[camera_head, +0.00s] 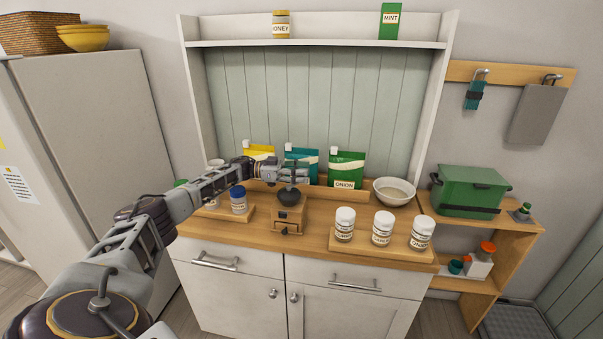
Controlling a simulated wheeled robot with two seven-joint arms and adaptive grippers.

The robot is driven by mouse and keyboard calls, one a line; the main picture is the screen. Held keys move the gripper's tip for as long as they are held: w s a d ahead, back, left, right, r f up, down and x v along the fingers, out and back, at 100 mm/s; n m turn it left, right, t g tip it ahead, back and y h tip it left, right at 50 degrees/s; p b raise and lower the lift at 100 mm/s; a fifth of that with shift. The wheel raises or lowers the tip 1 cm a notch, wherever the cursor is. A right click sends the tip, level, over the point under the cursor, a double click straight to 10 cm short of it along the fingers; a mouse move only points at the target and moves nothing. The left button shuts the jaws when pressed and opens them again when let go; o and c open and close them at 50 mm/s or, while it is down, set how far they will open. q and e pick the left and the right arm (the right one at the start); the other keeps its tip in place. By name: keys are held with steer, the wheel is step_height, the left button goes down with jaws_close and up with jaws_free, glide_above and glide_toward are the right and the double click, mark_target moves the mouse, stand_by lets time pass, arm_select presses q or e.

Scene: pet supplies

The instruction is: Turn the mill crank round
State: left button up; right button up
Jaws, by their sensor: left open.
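The mill (289,218) stands on the wooden counter, left of its middle. It has a wooden box body with a small drawer knob at the front and a dark bowl-shaped top. My left arm reaches in from the left, and my left gripper (295,174) is just above the mill's top, open. The crank is largely hidden by the gripper or too small to make out, so I cannot tell whether the fingers touch it. My right gripper is not in view.
Jars, one blue-lidded (238,200), stand on a board left of the mill. White-lidded jars (382,228) stand on a board to the right. Pouches (346,169) line the back, beside a white bowl (395,191). A green bin (470,190) stands further right.

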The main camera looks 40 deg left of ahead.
arm_select(q)
steer(key=v, duration=1.2)
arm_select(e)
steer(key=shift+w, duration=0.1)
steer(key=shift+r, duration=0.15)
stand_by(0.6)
arm_select(q)
step_height(320, 180, up, 9)
steer(key=p, duration=0.9)
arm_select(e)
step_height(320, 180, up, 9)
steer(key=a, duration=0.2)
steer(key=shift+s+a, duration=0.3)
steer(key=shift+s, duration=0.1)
